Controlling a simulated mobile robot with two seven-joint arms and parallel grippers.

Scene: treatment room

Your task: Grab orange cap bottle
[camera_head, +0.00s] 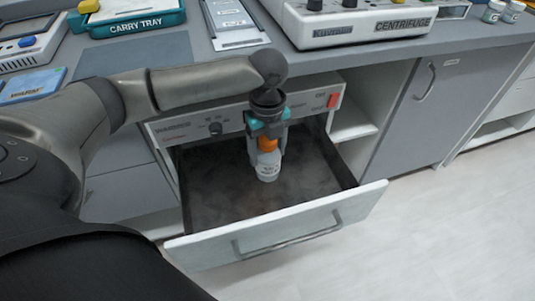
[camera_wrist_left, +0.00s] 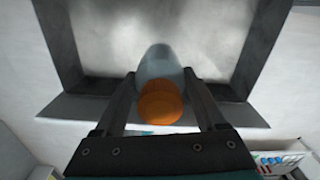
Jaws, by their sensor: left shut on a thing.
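The orange cap bottle has a pale body (camera_head: 268,172) and an orange cap (camera_head: 267,144). It is upright in or just above the open warmer drawer (camera_head: 215,205); I cannot tell if it touches the drawer floor. My left gripper (camera_head: 267,145) points down from above and is shut on the bottle near its cap. In the left wrist view the orange cap (camera_wrist_left: 160,102) sits between the two fingers, with the pale body (camera_wrist_left: 160,62) beyond it. My right gripper is not in view.
The drawer's front panel (camera_head: 290,230) with its handle sticks out toward me. The counter above holds a carry tray (camera_head: 135,22) and a centrifuge (camera_head: 350,22). A grey cabinet door (camera_head: 412,110) is to the right. The floor at right is clear.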

